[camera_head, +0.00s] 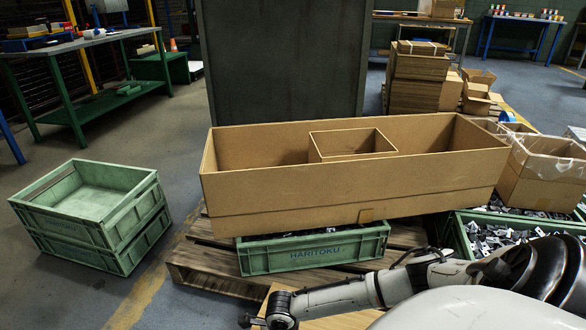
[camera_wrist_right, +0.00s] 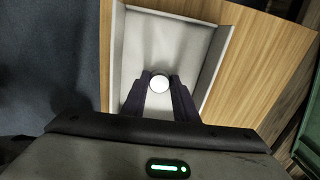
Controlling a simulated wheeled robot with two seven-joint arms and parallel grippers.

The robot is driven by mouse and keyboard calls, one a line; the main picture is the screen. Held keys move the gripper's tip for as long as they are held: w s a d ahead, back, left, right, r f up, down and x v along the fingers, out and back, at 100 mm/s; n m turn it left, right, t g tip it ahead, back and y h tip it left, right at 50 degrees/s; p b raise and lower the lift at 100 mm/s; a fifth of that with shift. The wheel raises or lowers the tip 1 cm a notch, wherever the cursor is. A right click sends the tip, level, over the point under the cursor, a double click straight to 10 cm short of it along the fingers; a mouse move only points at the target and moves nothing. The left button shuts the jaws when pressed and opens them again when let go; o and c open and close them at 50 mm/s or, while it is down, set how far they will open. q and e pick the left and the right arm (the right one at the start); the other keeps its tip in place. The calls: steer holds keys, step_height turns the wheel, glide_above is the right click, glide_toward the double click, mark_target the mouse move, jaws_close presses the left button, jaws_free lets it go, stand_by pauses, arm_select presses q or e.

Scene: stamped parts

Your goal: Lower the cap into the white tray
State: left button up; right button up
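The cap (camera_wrist_right: 160,83) is a small white round piece held between the two dark fingertips of my right gripper (camera_wrist_right: 161,78) in the right wrist view. The fingers are closed on it from both sides. The white tray (camera_wrist_right: 200,36) lies below and beyond the cap, with raised walls, on a wooden surface. The cap appears within the tray's outline; its height above the tray floor cannot be told. In the head view my right arm reaches in from the right to the bottom edge, and the tray and cap are not seen there. My left gripper is not in view.
The wooden surface (camera_wrist_right: 262,45) is bare to the right of the tray. In the head view a long cardboard box (camera_head: 350,190) stands over a green crate (camera_head: 313,251) on a pallet (camera_head: 205,268). Stacked green crates (camera_head: 95,225) stand at left; a parts crate (camera_head: 490,240) at right.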

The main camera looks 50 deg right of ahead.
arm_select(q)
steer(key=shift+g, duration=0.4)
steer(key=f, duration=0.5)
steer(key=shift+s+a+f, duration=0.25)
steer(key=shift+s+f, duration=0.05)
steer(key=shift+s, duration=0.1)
arm_select(e)
steer(key=o, duration=0.5)
steer(key=shift+f, duration=0.3)
arm_select(q)
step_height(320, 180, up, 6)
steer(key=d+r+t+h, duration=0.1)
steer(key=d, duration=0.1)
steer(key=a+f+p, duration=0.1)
steer(key=p, duration=0.1)
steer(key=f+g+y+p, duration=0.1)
steer(key=p, duration=0.1)
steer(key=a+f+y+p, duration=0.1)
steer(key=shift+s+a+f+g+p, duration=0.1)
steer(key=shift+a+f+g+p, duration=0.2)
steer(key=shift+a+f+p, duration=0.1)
arm_select(e)
step_height(320, 180, up, 11)
